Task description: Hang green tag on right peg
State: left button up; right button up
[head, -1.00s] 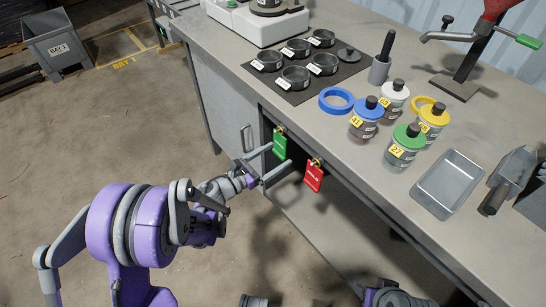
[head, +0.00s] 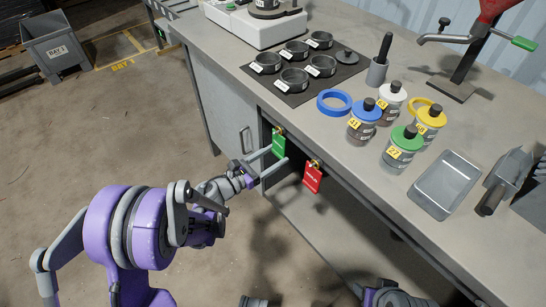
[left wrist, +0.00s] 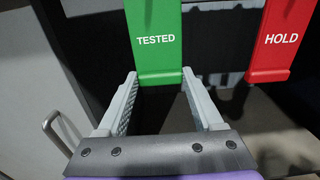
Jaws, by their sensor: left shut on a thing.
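The green tag (head: 279,145), marked TESTED in the left wrist view (left wrist: 155,40), hangs at the left brass peg (head: 279,130) on the bench front. The red tag (head: 313,180), marked HOLD in the left wrist view (left wrist: 282,40), hangs at the right peg (head: 315,162). My left gripper (head: 279,155) has its fingertips at the green tag's lower edges, one on each side, and is shut on it. The left wrist view shows the fingers (left wrist: 160,73) flanking the tag's bottom. The tag's top is out of that view. My right gripper is not visible.
The bench top (head: 285,112) above holds lidded jars, such as the green-lidded one (head: 402,147), a metal tray (head: 446,185) and a mat with several cups. A cabinet door with a handle (head: 243,138) is left of the tags. Open floor lies in front.

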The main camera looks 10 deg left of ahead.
pick_arm(q)
jog(key=shift+r, duration=0.2)
jog(key=shift+a, duration=0.1)
jog(key=shift+v, duration=2.95)
jog(key=shift+r, duration=0.2)
